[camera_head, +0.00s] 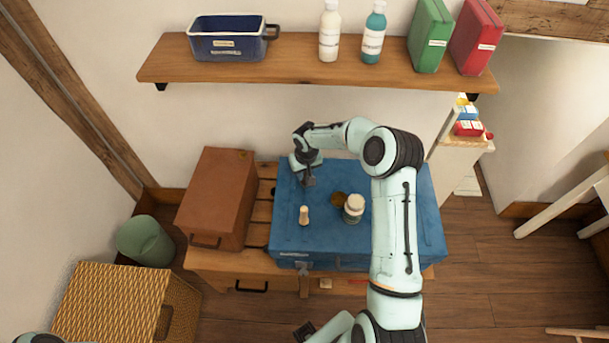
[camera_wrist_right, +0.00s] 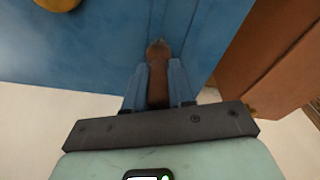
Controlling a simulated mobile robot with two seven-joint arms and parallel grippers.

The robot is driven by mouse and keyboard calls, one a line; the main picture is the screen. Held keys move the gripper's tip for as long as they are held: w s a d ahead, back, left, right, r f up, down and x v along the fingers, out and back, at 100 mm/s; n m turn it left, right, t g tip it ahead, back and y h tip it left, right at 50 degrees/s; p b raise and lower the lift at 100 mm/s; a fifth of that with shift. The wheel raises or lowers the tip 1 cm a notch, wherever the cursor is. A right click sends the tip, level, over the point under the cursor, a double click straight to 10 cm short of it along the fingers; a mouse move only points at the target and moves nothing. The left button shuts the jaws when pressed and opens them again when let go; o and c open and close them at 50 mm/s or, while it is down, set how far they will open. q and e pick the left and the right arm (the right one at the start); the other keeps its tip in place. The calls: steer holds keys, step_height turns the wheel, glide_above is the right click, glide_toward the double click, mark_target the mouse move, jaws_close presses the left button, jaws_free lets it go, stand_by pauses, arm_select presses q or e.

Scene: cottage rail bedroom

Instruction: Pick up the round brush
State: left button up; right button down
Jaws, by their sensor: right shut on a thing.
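My right gripper (camera_head: 309,181) is over the back left part of the blue chest (camera_head: 290,236), pointing down. In the right wrist view its fingers (camera_wrist_right: 158,90) are shut on a slim brown thing with a greyish rounded tip, which looks like the round brush (camera_wrist_right: 157,72). The fingers cover its sides. In the head view the gripper hides it, and I cannot tell whether it touches the chest. The blue surface (camera_wrist_right: 90,45) lies beyond it in the wrist view.
A brown box (camera_head: 218,200) stands left of the chest. A wall shelf (camera_head: 290,72) holding bottles and binders hangs behind.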

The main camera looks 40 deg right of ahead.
arm_select(q)
steer(key=shift+w+r+p, duration=0.45)
steer(key=shift+r, duration=0.15)
arm_select(e)
step_height(320, 180, up, 20)
stand_by(0.5)
